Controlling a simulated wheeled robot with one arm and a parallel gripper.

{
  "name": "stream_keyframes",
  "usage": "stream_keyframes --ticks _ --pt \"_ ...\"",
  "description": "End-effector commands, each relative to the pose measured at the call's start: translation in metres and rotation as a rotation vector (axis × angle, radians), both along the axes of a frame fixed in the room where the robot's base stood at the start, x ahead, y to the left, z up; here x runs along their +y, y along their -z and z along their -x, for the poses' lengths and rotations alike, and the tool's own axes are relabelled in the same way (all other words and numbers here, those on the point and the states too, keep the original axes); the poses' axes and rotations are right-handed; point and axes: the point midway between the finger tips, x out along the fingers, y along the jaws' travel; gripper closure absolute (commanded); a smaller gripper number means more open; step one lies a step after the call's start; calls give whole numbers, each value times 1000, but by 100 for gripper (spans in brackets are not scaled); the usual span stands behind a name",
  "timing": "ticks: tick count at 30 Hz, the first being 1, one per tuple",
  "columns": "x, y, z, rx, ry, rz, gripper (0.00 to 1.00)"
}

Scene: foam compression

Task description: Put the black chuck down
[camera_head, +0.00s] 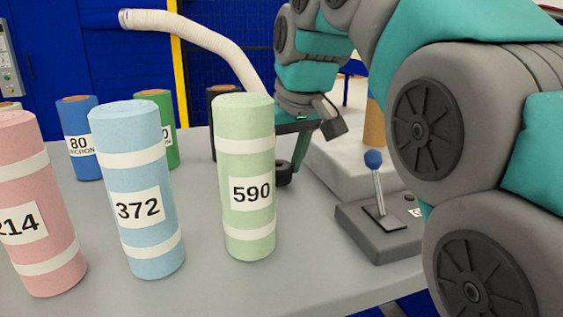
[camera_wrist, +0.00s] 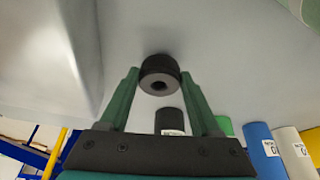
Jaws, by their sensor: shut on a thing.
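The black chuck (camera_wrist: 160,68) is a short black cylinder with a grey end face and a dark centre hole. In the wrist view it sits between the two green fingers of my gripper (camera_wrist: 160,78), which is shut on it. In the head view the chuck (camera_head: 284,173) shows at the lower end of my gripper (camera_head: 288,162), just right of the green 590 foam roll (camera_head: 248,160), which partly hides the gripper. The chuck is low over the grey table (camera_head: 320,285). I cannot tell whether it touches the surface.
A light-blue 372 roll (camera_head: 136,180) and a pink 214 roll (camera_head: 35,200) stand at left. Blue (camera_head: 78,120), green (camera_head: 155,110) and black (camera_head: 215,95) rolls stand behind. A lever box (camera_head: 375,235) and a pale block (camera_head: 345,165) are at right. Bare table lies in front.

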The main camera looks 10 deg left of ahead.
Motion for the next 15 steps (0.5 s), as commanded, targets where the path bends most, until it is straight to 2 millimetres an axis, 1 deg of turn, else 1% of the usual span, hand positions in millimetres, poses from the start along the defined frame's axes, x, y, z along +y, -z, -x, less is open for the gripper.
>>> stream_keyframes --ticks 15 --pt "0 9 0 -1 0 -1 100"
